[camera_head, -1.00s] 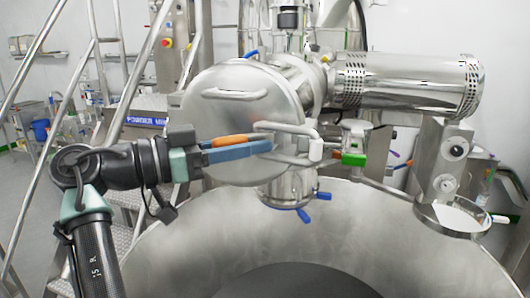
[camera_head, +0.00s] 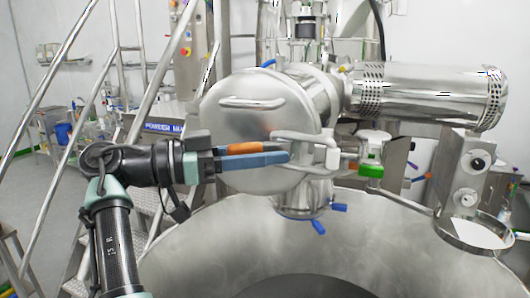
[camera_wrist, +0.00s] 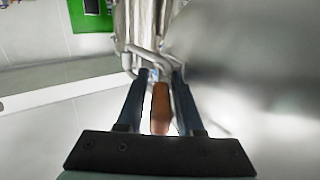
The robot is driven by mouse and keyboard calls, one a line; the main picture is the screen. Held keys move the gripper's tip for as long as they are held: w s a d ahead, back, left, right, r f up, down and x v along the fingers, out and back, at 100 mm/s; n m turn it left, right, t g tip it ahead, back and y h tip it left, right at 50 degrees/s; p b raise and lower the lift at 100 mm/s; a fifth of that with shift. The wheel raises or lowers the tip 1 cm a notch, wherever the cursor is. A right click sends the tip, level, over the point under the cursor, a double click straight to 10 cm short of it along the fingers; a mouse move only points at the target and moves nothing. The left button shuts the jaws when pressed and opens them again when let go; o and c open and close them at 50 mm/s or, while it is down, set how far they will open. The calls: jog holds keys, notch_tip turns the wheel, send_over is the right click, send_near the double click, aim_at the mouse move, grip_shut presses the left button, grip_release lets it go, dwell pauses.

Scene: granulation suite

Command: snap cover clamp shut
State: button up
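The round steel cover (camera_head: 235,125) stands upright on the machine's port, a bar handle across its upper face. A bent steel clamp bar (camera_head: 300,137) lies at its lower right, ending near a pale block (camera_head: 333,158). My gripper (camera_head: 285,157) points right, in front of the cover's lower part. An orange handle (camera_head: 245,148) shows just above its blue fingers. In the wrist view, the handle (camera_wrist: 160,108) lies lengthwise between the two fingers of my gripper (camera_wrist: 163,75), with narrow light strips beside it. I cannot tell whether the fingers press on it. The clamp's far end is partly hidden.
A large steel bowl (camera_head: 190,255) lies below the cover. A green-bodied fitting (camera_head: 371,170) is to the right, under a horizontal steel cylinder (camera_head: 425,90). Stair rails (camera_head: 75,120) stand at the left.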

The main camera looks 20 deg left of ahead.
jog(key=shift+o, duration=0.8)
jog(key=shift+s+r, duration=0.1)
jog(key=shift+a+r, duration=0.1)
